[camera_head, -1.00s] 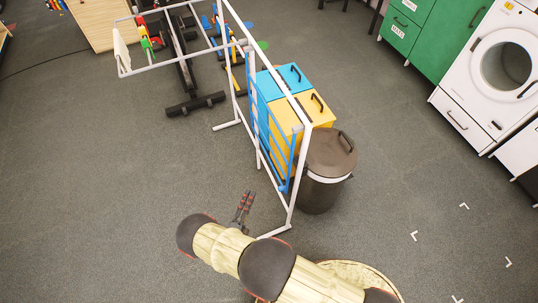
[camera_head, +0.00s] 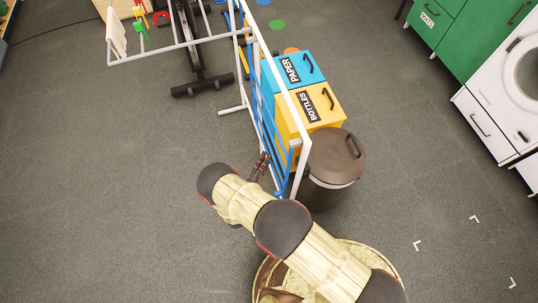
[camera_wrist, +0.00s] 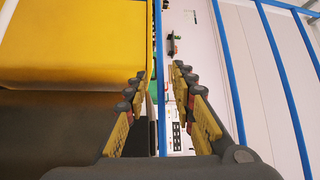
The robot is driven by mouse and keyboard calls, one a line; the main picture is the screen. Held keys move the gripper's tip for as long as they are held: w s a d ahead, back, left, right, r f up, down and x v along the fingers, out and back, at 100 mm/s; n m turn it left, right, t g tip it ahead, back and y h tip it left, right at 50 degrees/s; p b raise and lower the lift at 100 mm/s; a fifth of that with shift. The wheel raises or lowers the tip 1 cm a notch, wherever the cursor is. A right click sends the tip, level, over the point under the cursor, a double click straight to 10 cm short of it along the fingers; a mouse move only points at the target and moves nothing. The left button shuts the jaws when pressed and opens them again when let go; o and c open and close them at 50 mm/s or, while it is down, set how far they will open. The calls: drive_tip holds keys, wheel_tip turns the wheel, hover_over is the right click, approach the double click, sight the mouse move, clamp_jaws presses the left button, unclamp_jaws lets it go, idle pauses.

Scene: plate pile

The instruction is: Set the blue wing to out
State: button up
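The blue wing (camera_head: 266,128) is a frame of blue bars on the white pipe rack (camera_head: 292,106), beside the bins. In the head view my gripper (camera_head: 262,160) is at the wing's near lower part, partly hidden by my arm. In the wrist view one upright blue bar of the wing (camera_wrist: 159,60) runs between my two fingers. My gripper (camera_wrist: 157,85) is open, with visible gaps beside the bar; whether a finger touches it I cannot tell. More blue bars stand to the right.
A yellow bin (camera_head: 326,102) marked BOTTLES and a blue bin (camera_head: 305,68) marked PAPER stand right of the wing. A dark lidded bin (camera_head: 335,160) stands close to the rack's near end. The floor (camera_head: 130,180) to the left is clear.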

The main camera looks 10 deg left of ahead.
drive_tip(key=shift+x, duration=1.3)
drive_tip(key=shift+c, duration=0.9)
drive_tip(key=c, duration=0.4)
clamp_jaws()
